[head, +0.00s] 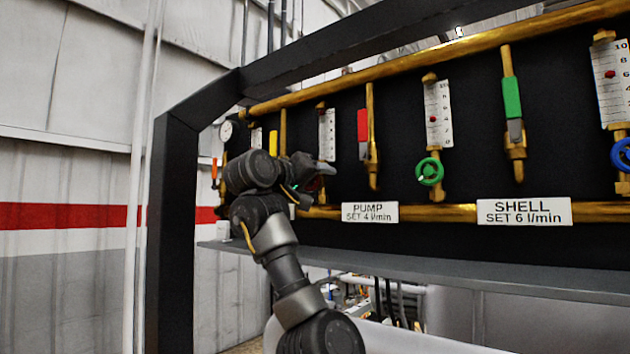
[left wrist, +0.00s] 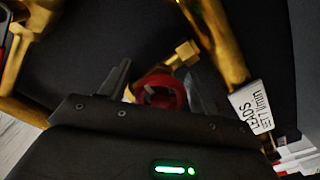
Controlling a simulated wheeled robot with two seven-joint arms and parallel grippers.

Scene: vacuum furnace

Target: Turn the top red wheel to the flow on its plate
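The red wheel (left wrist: 160,92) shows in the left wrist view, between the two fingers of my left gripper (left wrist: 160,85), on a brass fitting. The fingers stand apart on either side of it, with a visible gap at the left finger; contact at the right finger is hard to tell. In the head view my left gripper (head: 318,172) is at the panel and hides most of this wheel. A white plate (left wrist: 250,108) beside it reads HEADS, SET 7 l/min, upside down in the wrist view. A white flow scale (head: 327,135) stands above the gripper. My right gripper is out of view.
A green wheel (head: 430,171) and a blue wheel (head: 622,154) sit to the right. The PUMP plate (head: 370,212) and SHELL plate (head: 523,211) are on the lower brass pipe. A red-handled valve (head: 363,125) is close right of the gripper. A dark frame post (head: 174,240) stands left.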

